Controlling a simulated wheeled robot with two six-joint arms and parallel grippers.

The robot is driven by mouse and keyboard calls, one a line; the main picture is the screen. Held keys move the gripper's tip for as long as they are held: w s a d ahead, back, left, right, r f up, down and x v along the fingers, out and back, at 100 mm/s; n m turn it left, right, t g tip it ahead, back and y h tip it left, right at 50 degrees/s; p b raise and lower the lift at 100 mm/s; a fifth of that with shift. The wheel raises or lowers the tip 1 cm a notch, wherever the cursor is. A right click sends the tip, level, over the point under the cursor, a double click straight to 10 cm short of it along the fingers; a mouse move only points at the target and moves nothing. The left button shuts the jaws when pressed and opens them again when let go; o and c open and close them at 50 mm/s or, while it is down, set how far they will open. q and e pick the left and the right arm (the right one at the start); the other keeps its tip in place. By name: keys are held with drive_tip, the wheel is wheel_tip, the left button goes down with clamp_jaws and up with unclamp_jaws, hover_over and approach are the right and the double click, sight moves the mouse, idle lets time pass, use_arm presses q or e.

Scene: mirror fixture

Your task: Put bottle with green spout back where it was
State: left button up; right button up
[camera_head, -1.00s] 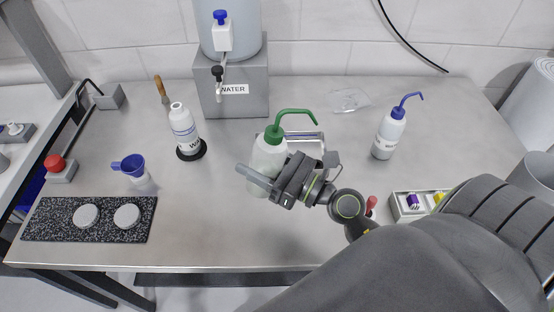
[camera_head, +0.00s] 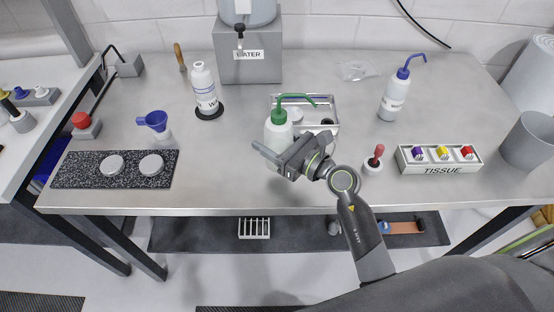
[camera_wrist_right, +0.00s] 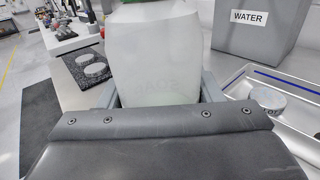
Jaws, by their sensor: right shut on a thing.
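The bottle with the green spout (camera_head: 278,129) is white and translucent with a green cap and bent green spout. It stands upright in my right gripper (camera_head: 268,158), near the front middle of the table in the head view. The gripper is shut on its body. In the right wrist view the bottle's body (camera_wrist_right: 155,55) fills the space between the fingers; its cap is out of frame. Whether its base touches the table cannot be told. My left gripper is not in view.
A metal tray (camera_head: 331,128) lies right behind the bottle. A white bottle (camera_head: 205,92) stands on a black disc at left, and a blue-spout bottle (camera_head: 394,97) at back right. A tissue box (camera_head: 440,168), a red-topped dropper (camera_head: 374,160) and a black speckled mat (camera_head: 76,170) are nearer the front.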

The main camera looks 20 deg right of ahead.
drive_tip(key=shift+f, duration=0.5)
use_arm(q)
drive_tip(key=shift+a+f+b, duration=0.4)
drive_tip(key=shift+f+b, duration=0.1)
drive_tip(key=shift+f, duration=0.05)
use_arm(e)
drive_tip(key=shift+f, duration=1.8)
drive_tip(key=shift+f, duration=0.15)
drive_tip(key=o, duration=0.7)
drive_tip(key=shift+c, duration=0.2)
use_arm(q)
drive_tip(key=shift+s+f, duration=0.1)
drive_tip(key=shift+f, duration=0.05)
